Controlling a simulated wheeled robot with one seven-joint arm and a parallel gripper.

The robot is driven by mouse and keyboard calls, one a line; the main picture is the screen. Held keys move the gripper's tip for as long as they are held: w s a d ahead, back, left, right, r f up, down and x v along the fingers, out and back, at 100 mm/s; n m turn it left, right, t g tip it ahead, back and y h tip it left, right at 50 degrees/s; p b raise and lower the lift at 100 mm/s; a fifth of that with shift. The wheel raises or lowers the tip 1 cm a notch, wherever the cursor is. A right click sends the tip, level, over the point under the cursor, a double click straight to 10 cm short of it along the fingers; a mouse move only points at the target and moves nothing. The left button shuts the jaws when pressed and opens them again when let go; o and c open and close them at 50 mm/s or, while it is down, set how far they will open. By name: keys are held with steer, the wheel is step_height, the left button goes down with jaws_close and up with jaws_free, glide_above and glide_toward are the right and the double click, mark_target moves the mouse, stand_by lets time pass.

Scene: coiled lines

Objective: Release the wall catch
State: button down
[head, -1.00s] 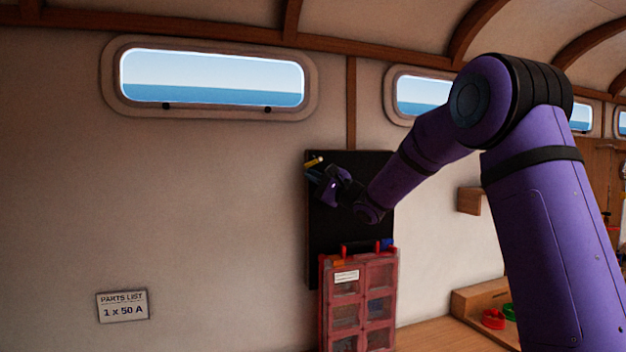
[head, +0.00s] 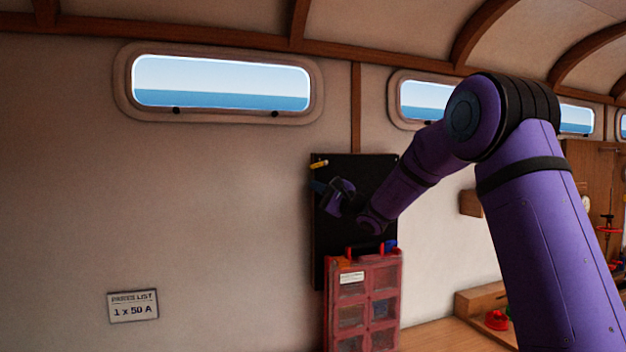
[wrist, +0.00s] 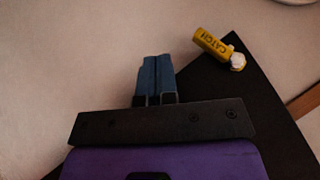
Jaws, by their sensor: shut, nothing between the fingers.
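The wall catch is a short yellow lever lettered CATCH (wrist: 213,45), with a whitish knob at its lower right end. It lies tilted near the corner of the black wall panel (wrist: 255,105). In the head view the catch (head: 319,164) is small, at the panel's upper left. My gripper (wrist: 157,60) has its blue fingers together with nothing between them. In the wrist view the fingertips are left of and a little below the catch, with a visible gap. In the head view my gripper (head: 317,187) is just below the catch; its depth from the wall is unclear.
A red compartment case (head: 338,300) stands before the panel's lower part, below my gripper. A wooden block (head: 470,203) and a wooden worktop (head: 430,338) are at right.

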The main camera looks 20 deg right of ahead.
steer(key=s+d+f, duration=0.2)
steer(key=s+f, duration=0.5)
steer(key=shift+f, duration=0.25)
